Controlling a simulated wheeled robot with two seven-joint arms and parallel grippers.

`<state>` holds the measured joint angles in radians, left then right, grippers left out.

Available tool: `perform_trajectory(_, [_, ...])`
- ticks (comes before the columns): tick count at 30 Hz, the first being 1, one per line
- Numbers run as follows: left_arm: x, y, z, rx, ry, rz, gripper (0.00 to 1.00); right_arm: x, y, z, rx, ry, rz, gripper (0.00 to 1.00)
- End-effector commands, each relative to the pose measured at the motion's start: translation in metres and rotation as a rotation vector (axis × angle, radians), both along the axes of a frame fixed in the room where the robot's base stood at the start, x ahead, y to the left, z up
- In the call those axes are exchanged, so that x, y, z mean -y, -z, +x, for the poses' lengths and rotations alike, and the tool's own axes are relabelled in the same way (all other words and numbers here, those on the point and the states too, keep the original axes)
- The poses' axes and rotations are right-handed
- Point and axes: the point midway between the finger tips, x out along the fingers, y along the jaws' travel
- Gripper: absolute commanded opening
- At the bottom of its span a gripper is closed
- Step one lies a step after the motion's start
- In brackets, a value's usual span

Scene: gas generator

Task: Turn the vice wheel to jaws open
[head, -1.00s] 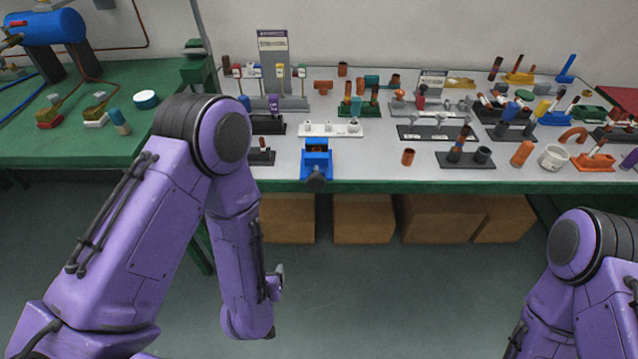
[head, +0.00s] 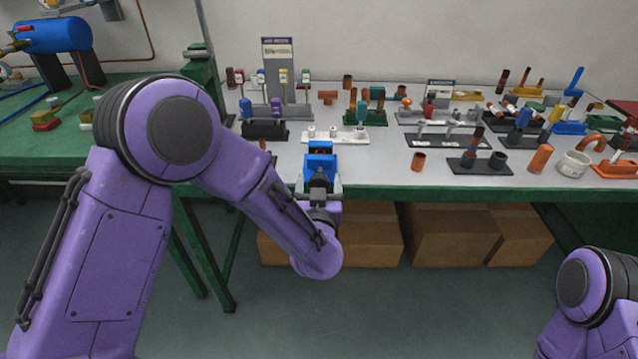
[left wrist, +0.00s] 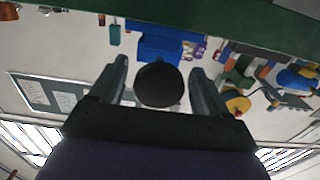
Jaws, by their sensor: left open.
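The blue vice (head: 320,162) stands at the front edge of the grey tabletop, left of the middle in the head view. It shows upside down in the left wrist view (left wrist: 157,42). Its wheel, a round black disc (left wrist: 160,85), faces the left wrist camera. My left gripper (head: 320,189) is in front of the vice, and its two fingers (left wrist: 162,88) are open, one on each side of the wheel. A gap shows between the wheel and each finger. I cannot tell how far the fingertips reach past the wheel. My right gripper is outside the head view.
A white block with fittings (head: 345,137) stands just behind the vice. A copper pipe piece (head: 418,161) and a dark stand (head: 481,164) are to its right. Cardboard boxes (head: 455,235) sit under the table. A green bench (head: 90,130) is at the left.

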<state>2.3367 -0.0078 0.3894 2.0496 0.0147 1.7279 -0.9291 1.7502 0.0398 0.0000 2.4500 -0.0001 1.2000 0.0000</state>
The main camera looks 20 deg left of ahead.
Motion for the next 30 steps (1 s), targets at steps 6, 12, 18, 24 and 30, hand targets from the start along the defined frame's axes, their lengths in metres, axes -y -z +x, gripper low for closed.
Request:
perform_trajectory(6, [-0.0003,0.0004,0.0007,0.000,0.000,0.000,0.76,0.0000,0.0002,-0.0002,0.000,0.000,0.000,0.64])
perform_trajectory(12, [-0.0003,0.0005,0.0005,-0.001,0.000,0.000,0.24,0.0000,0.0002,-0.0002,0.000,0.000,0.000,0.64])
perform_trajectory(18, [-0.0004,0.0008,0.0003,0.001,0.000,-0.008,0.24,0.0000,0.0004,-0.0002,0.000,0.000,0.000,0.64])
perform_trajectory(24, [-0.0004,0.0012,0.0002,0.018,-0.001,-0.069,0.24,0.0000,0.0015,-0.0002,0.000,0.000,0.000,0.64])
perform_trajectory(30, [0.0000,0.0017,0.0002,0.056,-0.001,-0.200,0.24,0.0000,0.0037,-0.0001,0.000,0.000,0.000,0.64])
